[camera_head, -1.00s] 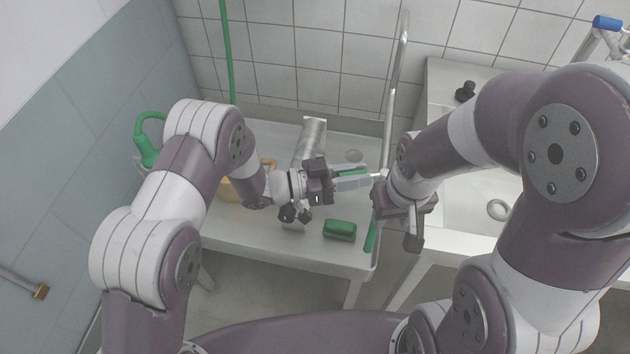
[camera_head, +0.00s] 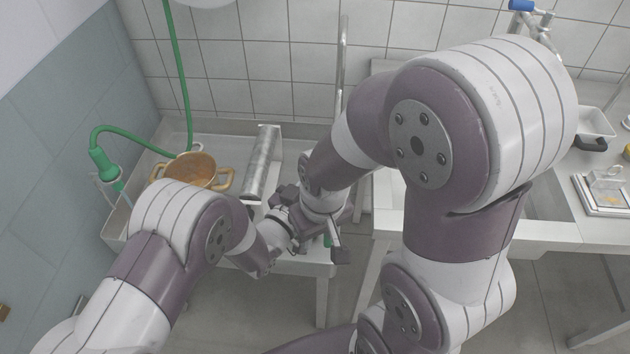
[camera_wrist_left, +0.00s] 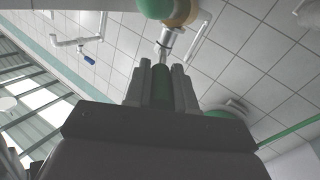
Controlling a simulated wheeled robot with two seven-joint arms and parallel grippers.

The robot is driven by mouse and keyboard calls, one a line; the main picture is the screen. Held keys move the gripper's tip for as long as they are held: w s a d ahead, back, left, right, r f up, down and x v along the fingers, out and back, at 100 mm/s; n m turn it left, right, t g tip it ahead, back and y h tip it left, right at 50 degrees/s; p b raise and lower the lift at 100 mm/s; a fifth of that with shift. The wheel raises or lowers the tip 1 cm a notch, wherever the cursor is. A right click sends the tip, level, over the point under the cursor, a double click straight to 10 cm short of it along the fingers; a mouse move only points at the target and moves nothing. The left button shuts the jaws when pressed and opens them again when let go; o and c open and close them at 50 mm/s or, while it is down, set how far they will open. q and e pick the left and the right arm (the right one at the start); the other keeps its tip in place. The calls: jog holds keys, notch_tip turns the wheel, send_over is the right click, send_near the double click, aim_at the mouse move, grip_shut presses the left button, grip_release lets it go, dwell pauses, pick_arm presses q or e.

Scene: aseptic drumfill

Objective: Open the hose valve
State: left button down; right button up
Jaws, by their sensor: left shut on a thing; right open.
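In the head view a green hose (camera_head: 178,70) hangs down the wall. It loops to a green nozzle (camera_head: 104,165) at the left. No part is clearly recognizable as the hose valve. My left gripper (camera_wrist_left: 160,92) is shut on a green cylindrical handle (camera_wrist_left: 161,82), with a pale metal piece beyond it. In the head view the left gripper is largely hidden beside the right wrist. My right gripper (camera_head: 335,246) is open, low over the bench's front corner. A small green bit shows beside its fingers; I cannot tell what it belongs to.
A tan two-handled pot (camera_head: 196,168) and a metal cylinder (camera_head: 263,160) are on the low bench (camera_head: 206,222). A vertical metal pipe (camera_head: 341,65) rises behind my right arm. A blue-handled tap (camera_head: 521,5) is at the upper right, above a steel worktop.

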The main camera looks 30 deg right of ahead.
pick_arm(q)
jog(key=shift+s, duration=0.1)
dwell(0.4)
jog(key=c, duration=0.9)
grip_release()
jog(key=shift+c, duration=0.2)
pick_arm(e)
jog(key=shift+s+f, duration=0.1)
jog(key=shift+f, duration=0.05)
